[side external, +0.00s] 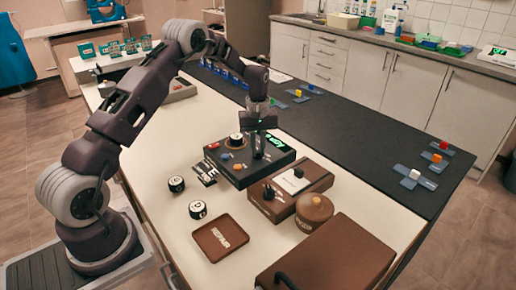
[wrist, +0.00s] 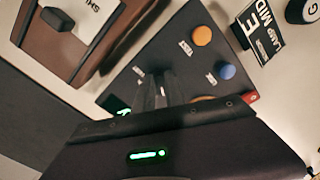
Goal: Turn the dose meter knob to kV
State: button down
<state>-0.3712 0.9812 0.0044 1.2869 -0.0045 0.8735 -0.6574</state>
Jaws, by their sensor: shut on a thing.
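The dose meter appears to be the black box (side external: 236,178) with a lit green display (side external: 276,145) in the middle of the white table. In the wrist view the box (wrist: 168,62) shows an orange knob (wrist: 202,36) and a blue one (wrist: 228,71). My gripper (side external: 258,153) points down onto the top of the box, near the display. In the wrist view my gripper's fingers (wrist: 160,97) are close together over the panel, shut on what appears to be the meter's knob. The fingers hide the knob, so its pointer and setting cannot be read.
A round brown lidded pot (side external: 314,208), brown tray (side external: 222,238) and large brown case (side external: 335,258) are nearer.

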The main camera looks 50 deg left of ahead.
aim_at(257, 152)
jog(key=m, duration=0.3)
jog(key=shift+a+m, duration=0.1)
jog(key=shift+m, duration=0.2)
jog(key=shift+s+m, duration=0.1)
jog(key=shift+m, duration=1.9)
jog(key=shift+a, duration=0.1)
jog(key=c, duration=1.4)
grip_release()
notch_tip(257, 152, up, 7)
jog(key=shift+r, duration=0.1)
jog(key=shift+r, duration=0.1)
